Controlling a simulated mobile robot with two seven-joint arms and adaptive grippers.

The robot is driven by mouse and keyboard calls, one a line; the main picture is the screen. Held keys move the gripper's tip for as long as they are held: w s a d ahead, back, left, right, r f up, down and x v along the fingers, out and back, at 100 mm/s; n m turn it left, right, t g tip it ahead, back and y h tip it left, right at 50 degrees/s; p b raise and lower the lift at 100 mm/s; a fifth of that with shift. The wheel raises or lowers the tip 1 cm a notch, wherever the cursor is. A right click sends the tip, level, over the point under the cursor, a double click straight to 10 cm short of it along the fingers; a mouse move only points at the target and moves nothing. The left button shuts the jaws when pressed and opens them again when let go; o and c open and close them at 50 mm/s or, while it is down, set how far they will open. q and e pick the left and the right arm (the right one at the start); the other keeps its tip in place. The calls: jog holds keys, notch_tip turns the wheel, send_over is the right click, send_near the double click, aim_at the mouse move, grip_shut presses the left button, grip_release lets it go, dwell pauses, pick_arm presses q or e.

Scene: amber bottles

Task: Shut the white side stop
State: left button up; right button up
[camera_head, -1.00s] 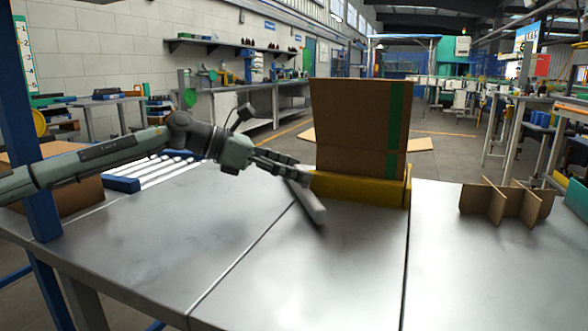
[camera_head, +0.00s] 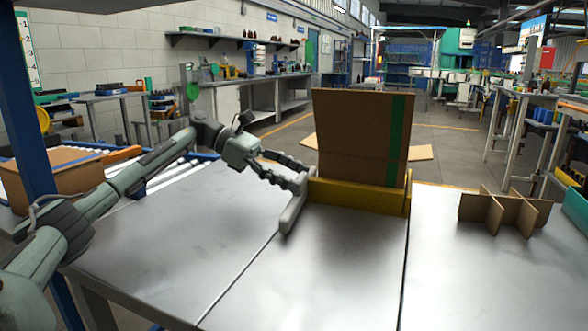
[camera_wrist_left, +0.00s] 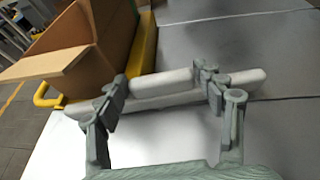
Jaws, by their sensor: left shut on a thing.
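The white side stop (camera_head: 289,214) is a pale, round-ended bar on the metal table. It runs from the left end of the yellow bracket (camera_head: 350,196) toward the table's front. My left gripper (camera_head: 302,175) is shut on it near its far end. In the left wrist view my left gripper (camera_wrist_left: 163,85) has its fingers at the white bar (camera_wrist_left: 172,80), with a second pale bar length lying just beside it. A tall cardboard box (camera_head: 350,140) with green tape stands behind the yellow bracket. My right gripper is not in view.
A cardboard divider (camera_head: 505,208) stands on the table at the right, beside a teal bin (camera_head: 577,198). A roller conveyor (camera_head: 175,172) with a carton (camera_head: 60,175) lies at the left. The metal table (camera_head: 340,270) is clear in front of the bracket.

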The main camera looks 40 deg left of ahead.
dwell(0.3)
pick_arm(q)
jog(key=o, duration=1.7)
jog(key=shift+a, duration=0.1)
jog(key=v, duration=1.2)
